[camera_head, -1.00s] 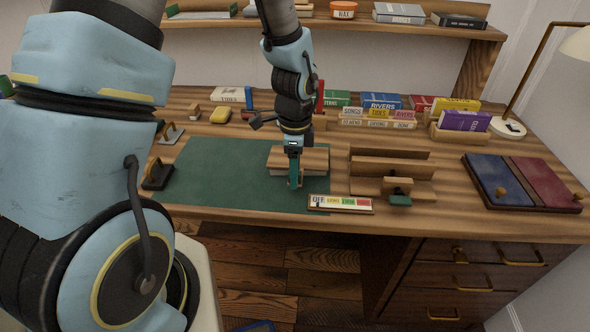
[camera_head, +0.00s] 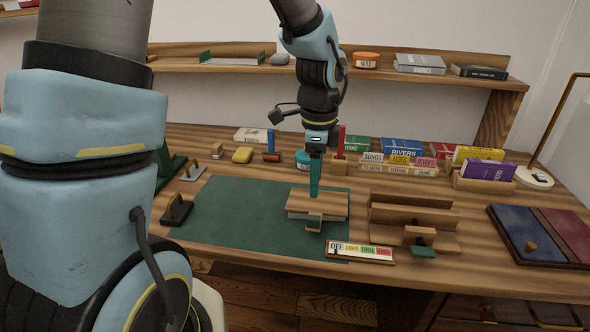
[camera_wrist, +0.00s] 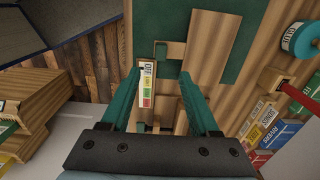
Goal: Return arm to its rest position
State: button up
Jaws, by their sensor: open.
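My gripper (camera_head: 315,192) hangs above the wooden-covered block (camera_head: 318,203) on the green mat (camera_head: 235,215) in the head view. In the wrist view my gripper (camera_wrist: 165,95) has its two teal fingers spread apart with nothing between them. The block's wooden top (camera_wrist: 210,45) lies below and beyond the fingers. Part of the block is hidden behind the fingers in the head view.
A wooden slotted stand (camera_head: 410,218) is right of the block, and a label strip (camera_head: 360,252) lies in front. Book rows (camera_head: 400,158) and a red upright item (camera_head: 341,140) stand behind. A shelf (camera_head: 220,66) runs above the desk; a lamp (camera_head: 535,178) is at right.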

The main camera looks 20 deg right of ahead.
jog(key=w+a+r+n+t, duration=0.1)
jog(key=a+r+n, duration=0.1)
jog(key=a+n, duration=2)
jog(key=a, duration=0.3)
jog(key=shift+a+t, duration=0.2)
jog(key=shift+t, duration=0.1)
jog(key=shift+w, duration=0.15)
